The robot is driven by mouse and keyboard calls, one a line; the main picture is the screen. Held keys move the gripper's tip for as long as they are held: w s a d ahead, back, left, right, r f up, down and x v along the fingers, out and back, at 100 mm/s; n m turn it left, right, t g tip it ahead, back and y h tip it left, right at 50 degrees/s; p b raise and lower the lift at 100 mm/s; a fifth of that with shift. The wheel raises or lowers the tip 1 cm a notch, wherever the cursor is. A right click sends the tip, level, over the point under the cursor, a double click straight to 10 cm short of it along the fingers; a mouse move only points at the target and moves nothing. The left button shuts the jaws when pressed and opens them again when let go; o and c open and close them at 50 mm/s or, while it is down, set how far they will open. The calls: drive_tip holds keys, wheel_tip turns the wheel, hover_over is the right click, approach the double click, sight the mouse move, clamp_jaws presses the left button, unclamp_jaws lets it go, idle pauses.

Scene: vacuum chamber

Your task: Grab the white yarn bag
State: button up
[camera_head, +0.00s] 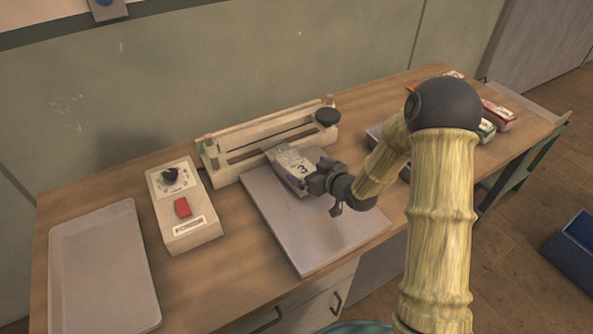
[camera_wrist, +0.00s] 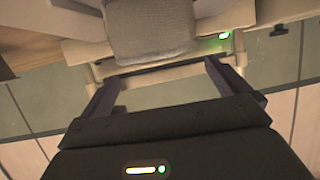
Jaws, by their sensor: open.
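The pale bag (camera_head: 289,165), greyish white with dark print on it, lies at the far edge of the grey plate, against the long sealing bar. My gripper (camera_head: 320,183) is at the bag's near right side in the head view. In the wrist view the bag (camera_wrist: 155,28) shows at the top centre, beyond the open fingers (camera_wrist: 160,82). The jaws are apart with nothing held between them. Whether a finger touches the bag I cannot tell.
The sealing bar (camera_head: 270,143) stands behind the grey plate (camera_head: 318,232). A control box (camera_head: 183,205) with a knob and red switch is left of it, and a grey tray (camera_head: 103,268) lies farther left. Red and green packs (camera_head: 497,115) sit at the right end.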

sight(297, 163)
drive_tip(key=p+x, duration=0.1)
drive_tip(key=x, duration=0.4)
drive_tip(key=shift+s+a, duration=0.1)
idle(0.3)
drive_tip(key=c, duration=1.2)
drive_tip(key=shift+r, duration=0.1)
drive_tip(key=shift+c, duration=0.2)
drive_tip(key=shift+r, duration=0.55)
wheel_tip(297, 163, up, 2)
drive_tip(key=shift+r, duration=0.1)
drive_tip(key=s+d+b, duration=0.4)
drive_tip(key=s+d, duration=0.7)
drive_tip(key=s, duration=0.3)
drive_tip(key=shift+d, duration=0.2)
